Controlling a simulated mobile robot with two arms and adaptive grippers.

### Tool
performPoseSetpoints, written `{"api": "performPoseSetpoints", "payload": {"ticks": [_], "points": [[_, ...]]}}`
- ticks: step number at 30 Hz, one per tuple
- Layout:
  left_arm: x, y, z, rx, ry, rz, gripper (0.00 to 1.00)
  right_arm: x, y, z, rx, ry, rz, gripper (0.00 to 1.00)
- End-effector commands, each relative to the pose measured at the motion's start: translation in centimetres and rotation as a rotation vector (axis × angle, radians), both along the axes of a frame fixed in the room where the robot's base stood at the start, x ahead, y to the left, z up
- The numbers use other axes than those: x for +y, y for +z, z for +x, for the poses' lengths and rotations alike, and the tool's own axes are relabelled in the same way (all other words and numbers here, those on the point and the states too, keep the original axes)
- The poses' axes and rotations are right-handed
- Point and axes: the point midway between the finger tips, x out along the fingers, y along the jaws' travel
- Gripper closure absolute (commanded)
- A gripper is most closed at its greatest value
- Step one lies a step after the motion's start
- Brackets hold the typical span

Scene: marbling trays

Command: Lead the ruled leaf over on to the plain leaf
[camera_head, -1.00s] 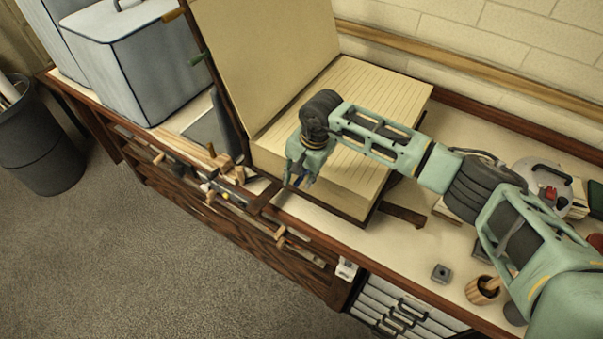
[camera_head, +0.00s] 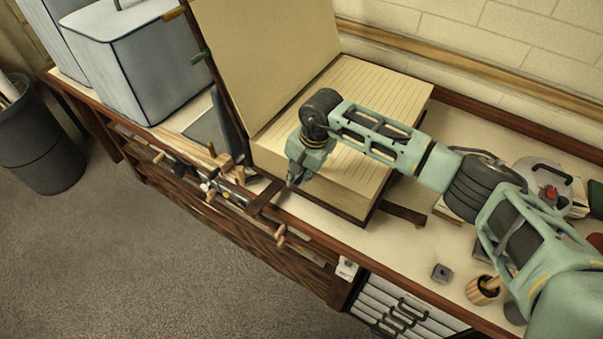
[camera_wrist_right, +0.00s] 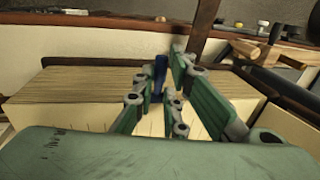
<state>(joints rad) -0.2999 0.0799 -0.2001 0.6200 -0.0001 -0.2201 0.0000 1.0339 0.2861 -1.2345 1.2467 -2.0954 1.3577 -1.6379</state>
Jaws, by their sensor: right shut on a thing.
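A big thick book lies open on the bench. Its ruled leaf (camera_head: 385,95) lies on top of the thick page block, with thin lines across it. The plain leaf (camera_head: 265,60) stands tilted up at the left, blank and cream. My right gripper (camera_head: 293,182) points down at the block's front edge, its fingers shut on a narrow dark blue tab (camera_wrist_right: 160,75). In the right wrist view the fingers (camera_wrist_right: 170,85) stand against the page edges (camera_wrist_right: 80,85). How the tab joins the leaf is hidden. My left gripper is not in view.
Blue-grey boxes (camera_head: 135,65) stand left of the book. Wooden clamps (camera_head: 225,180) line the bench's front edge. A wooden cup (camera_head: 482,290) and small grey block (camera_head: 441,272) lie at the right. A brick wall (camera_head: 480,50) is behind.

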Motion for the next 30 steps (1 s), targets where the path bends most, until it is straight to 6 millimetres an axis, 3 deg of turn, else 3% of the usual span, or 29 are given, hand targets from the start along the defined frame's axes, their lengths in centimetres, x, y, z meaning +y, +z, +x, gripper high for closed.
{"api": "performPoseSetpoints", "payload": {"ticks": [11, 30], "points": [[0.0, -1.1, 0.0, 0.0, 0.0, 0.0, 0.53, 0.1, 0.8, 0.1, 0.034, -0.002, -0.048, 1.0], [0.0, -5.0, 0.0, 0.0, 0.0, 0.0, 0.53, 1.4, 5.5, 1.1, 0.069, -0.002, -0.101, 1.0]]}}
